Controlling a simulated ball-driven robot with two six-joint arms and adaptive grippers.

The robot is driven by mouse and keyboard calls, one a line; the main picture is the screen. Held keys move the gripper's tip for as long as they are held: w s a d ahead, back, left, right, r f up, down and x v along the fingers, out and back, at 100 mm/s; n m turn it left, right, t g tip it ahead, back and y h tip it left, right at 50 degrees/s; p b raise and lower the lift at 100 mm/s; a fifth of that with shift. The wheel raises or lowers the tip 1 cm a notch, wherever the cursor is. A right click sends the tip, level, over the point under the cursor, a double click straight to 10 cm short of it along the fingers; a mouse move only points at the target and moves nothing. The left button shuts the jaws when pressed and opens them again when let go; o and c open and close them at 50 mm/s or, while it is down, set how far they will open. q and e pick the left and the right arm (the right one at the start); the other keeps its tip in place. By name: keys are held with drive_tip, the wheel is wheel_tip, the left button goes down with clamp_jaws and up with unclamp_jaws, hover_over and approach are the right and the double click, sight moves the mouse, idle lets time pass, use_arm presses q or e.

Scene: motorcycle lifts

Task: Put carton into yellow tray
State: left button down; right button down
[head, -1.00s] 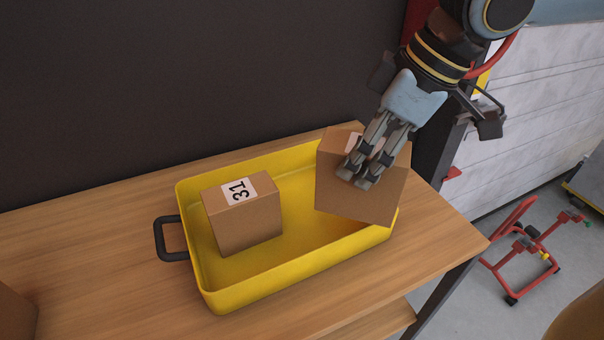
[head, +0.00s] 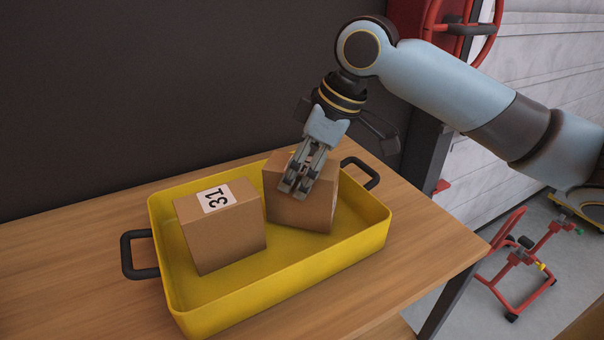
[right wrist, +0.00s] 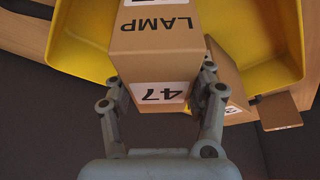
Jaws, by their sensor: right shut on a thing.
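A yellow tray (head: 350,243) with black handles stands on the wooden table. My right gripper (head: 298,184) is shut on a brown carton (head: 301,211), which is in the right half of the tray area. Its label reads LAMP and 47 in the right wrist view (right wrist: 155,72), where the gripper's fingers (right wrist: 160,98) press its two sides. I cannot tell whether its bottom touches the tray floor. A second carton (head: 220,238) labelled 31 sits in the left part of the tray, just left of the held one. My left gripper is not in view.
The wooden table (head: 75,270) has bare room left and in front of the tray. A dark wall (head: 150,90) rises behind it. A red wheeled stand (head: 518,265) is on the floor at right.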

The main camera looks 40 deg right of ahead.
drive_tip(key=shift+f, duration=0.4)
drive_tip(key=shift+c, duration=2.3)
unclamp_jaws()
drive_tip(key=shift+f, duration=0.1)
drive_tip(key=p+v, duration=0.3)
drive_tip(key=v, duration=0.7)
drive_tip(key=shift+s+d+r, duration=0.15)
drive_tip(key=shift+r, duration=0.2)
drive_tip(key=shift+s+r+p, duration=0.25)
drive_tip(key=shift+r+p, duration=0.2)
drive_tip(key=shift+r, duration=0.25)
